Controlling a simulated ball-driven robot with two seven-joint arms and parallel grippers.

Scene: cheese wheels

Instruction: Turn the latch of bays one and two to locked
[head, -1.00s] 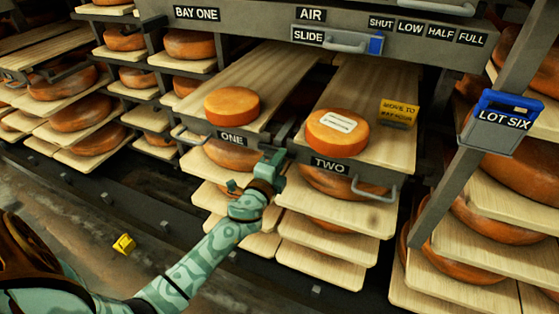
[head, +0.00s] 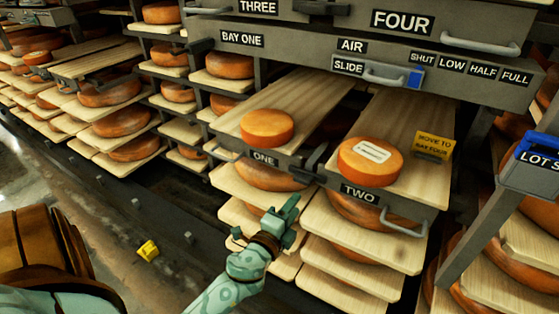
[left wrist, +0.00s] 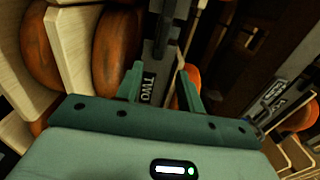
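The bay one shelf, labelled ONE (head: 265,158), and the bay two shelf, labelled TWO (head: 360,193), stand side by side, each with a cheese wheel on top. Dark fittings (head: 316,160) sit between the two fronts; they may be the latches, but their setting is too small to tell. My left gripper (head: 281,213) is open and empty, below and in front of the gap between the fronts, apart from them. My right gripper is out of view.
Above is a grey panel with an AIR slide (head: 415,78) marked SHUT, LOW, HALF and FULL. A yellow MOVE TO tag (head: 434,146) stands on the bay two shelf. Boards with cheeses fill the space below. A blue-topped box (head: 540,165) hangs at right.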

